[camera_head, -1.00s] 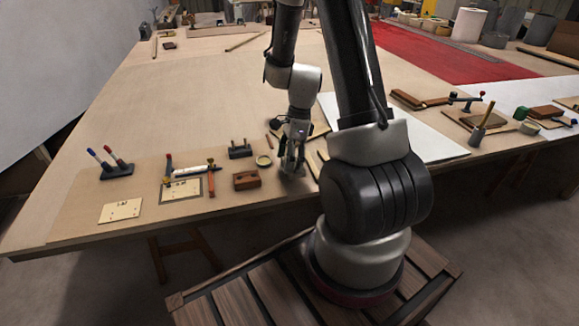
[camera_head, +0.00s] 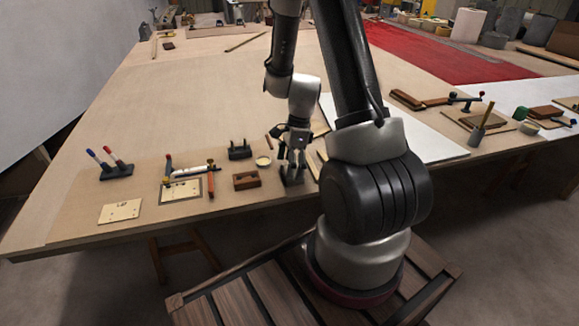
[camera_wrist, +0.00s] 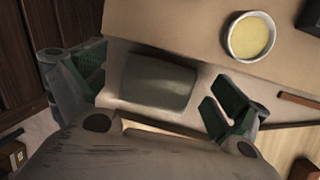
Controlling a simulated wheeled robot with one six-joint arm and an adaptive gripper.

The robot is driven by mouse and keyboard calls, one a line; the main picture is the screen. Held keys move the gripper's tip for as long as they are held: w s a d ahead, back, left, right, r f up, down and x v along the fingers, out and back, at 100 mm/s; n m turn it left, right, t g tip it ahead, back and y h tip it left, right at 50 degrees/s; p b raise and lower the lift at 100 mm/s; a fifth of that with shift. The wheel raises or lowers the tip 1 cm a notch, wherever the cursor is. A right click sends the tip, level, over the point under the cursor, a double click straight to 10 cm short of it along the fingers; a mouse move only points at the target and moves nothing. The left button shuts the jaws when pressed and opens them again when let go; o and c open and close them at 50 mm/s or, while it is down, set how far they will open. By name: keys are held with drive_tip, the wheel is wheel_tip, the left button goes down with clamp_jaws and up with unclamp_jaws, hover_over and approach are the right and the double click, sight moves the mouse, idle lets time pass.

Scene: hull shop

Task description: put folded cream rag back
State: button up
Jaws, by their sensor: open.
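A flat, rounded pad (camera_wrist: 158,80), probably the folded rag, lies near the table's front edge in the wrist view. It looks grey-olive in the shade rather than cream. In the head view, a dark, blocky shape (camera_head: 291,178) shows under the gripper, too small to make out clearly. My gripper (camera_head: 291,159) is open above it. In the wrist view, its green-padded fingers (camera_wrist: 155,98) stand apart, one left and one right of the pad, with visible gaps. I cannot tell the height of the fingertips above the table.
A small cup with yellow contents (camera_wrist: 250,38) stands close by, right of the pad in the wrist view. A brown wooden block (camera_head: 246,180) and a dark stand (camera_head: 240,150) sit left of the gripper. A white sheet (camera_head: 430,140) lies to the right. The table's middle is clear.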

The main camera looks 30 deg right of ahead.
drive_tip(key=shift+r, duration=0.1)
wheel_tip(320, 180, up, 17)
drive_tip(key=s+d+n, duration=0.1)
drive_tip(key=n, duration=0.3)
drive_tip(key=s+a+r+n+t+h, duration=0.2)
drive_tip(key=s+a+r+n+t, duration=0.1)
drive_tip(key=s+r+n, duration=1.1)
drive_tip(key=s+n+t, duration=0.1)
drive_tip(key=s+n, duration=0.1)
drive_tip(key=n, duration=0.1)
drive_tip(key=shift+n+t+h, duration=0.4)
